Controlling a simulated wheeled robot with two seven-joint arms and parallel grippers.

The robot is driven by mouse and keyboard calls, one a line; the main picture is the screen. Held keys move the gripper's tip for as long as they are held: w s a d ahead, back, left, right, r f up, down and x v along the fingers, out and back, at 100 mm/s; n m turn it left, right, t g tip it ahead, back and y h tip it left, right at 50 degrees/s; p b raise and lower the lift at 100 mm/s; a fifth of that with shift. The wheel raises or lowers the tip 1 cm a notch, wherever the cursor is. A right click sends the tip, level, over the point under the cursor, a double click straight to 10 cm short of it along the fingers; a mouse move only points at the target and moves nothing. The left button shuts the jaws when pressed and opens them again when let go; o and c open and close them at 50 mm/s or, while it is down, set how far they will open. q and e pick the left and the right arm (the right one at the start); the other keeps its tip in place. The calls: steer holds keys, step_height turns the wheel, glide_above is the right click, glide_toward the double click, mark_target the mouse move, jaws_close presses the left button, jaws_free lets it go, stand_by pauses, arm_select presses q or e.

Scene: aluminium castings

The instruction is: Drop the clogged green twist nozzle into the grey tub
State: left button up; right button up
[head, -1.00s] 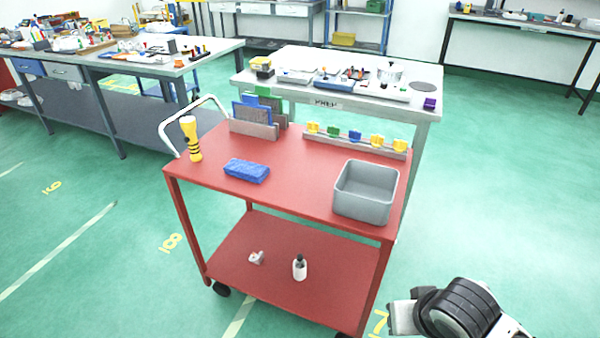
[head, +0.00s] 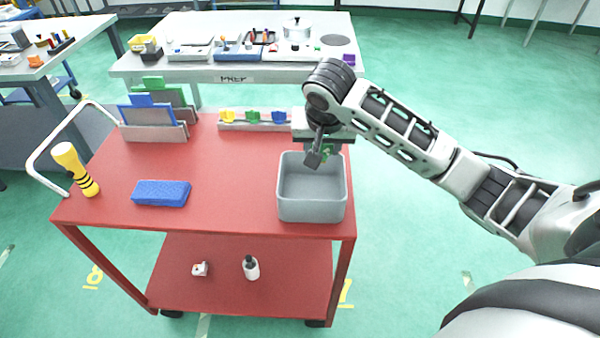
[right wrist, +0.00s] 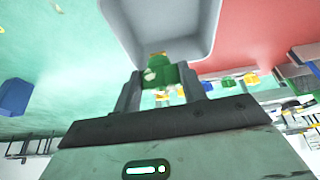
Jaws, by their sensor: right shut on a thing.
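The green twist nozzle (right wrist: 163,75) is between the two fingers of my right gripper (right wrist: 160,88) in the right wrist view, with a brownish tip pointing at the tub. In the head view my right gripper (head: 318,153) is at the rear edge of the grey tub, and only a bit of green shows beside its fingers. The grey tub (head: 312,209) stands on the red cart's top at its right end; the part of its inside that shows looks empty. It also shows in the right wrist view (right wrist: 207,42). My left gripper is not in view.
The red cart (head: 225,212) also carries a blue sponge (head: 161,193), a yellow-and-black flashlight-like item (head: 76,169), upright panels (head: 152,122) and a rack of coloured clips (head: 253,120), partly hidden by my arm. A grey prep table (head: 180,62) stands behind.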

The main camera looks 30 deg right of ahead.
steer(key=shift+w+f, duration=0.15)
steer(key=shift+s+f, duration=0.2)
steer(key=shift+f, duration=2.5)
steer(key=o, duration=1.1)
steer(key=shift+c, duration=0.2)
steer(key=v, duration=1.6)
steer(key=shift+d, duration=0.1)
